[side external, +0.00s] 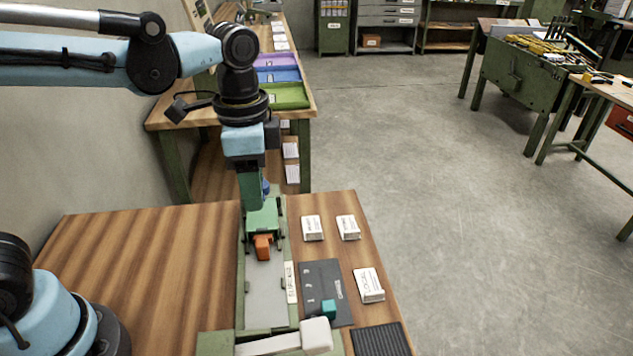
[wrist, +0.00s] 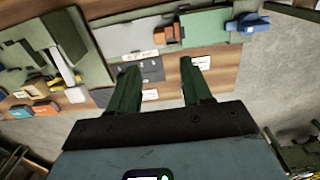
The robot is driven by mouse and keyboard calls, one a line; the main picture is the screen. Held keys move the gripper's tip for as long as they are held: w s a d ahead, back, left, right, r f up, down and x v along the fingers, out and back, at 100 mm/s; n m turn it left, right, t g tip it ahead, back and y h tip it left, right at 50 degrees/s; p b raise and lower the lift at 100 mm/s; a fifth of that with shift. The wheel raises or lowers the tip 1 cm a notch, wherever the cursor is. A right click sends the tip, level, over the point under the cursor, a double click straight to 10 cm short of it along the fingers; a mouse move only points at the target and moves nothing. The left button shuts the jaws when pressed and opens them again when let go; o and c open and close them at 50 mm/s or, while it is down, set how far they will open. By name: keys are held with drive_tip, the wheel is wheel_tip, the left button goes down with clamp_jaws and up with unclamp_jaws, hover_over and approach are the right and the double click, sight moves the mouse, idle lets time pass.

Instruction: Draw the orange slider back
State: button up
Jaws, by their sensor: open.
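The orange slider (side external: 263,247) sits on the grey channel of a long green fixture (side external: 242,295), near a green block (side external: 263,218). In the wrist view the orange slider (wrist: 163,36) is beyond my fingertips and looks small. My gripper (side external: 251,203) points down over the far end of the fixture, behind the orange slider in the side view. In the wrist view my gripper (wrist: 158,66) has its two green fingers apart with nothing held between them. The side view does not clearly separate the fingertips from the green block, so contact there cannot be told.
A blue part (side external: 266,187) is at the fixture's far end. A white-ended lever (side external: 316,336) is at its near end. Right of it are a dark panel (side external: 318,272) with a teal block (side external: 328,309), white boxes (side external: 312,228) and a ribbed black mat (side external: 380,341). The wooden tabletop (side external: 150,245) is clear at left.

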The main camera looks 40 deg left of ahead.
sight(262, 243)
drive_tip(key=shift+f, duration=6)
drive_tip(key=shift+c, duration=0.2)
clamp_jaws()
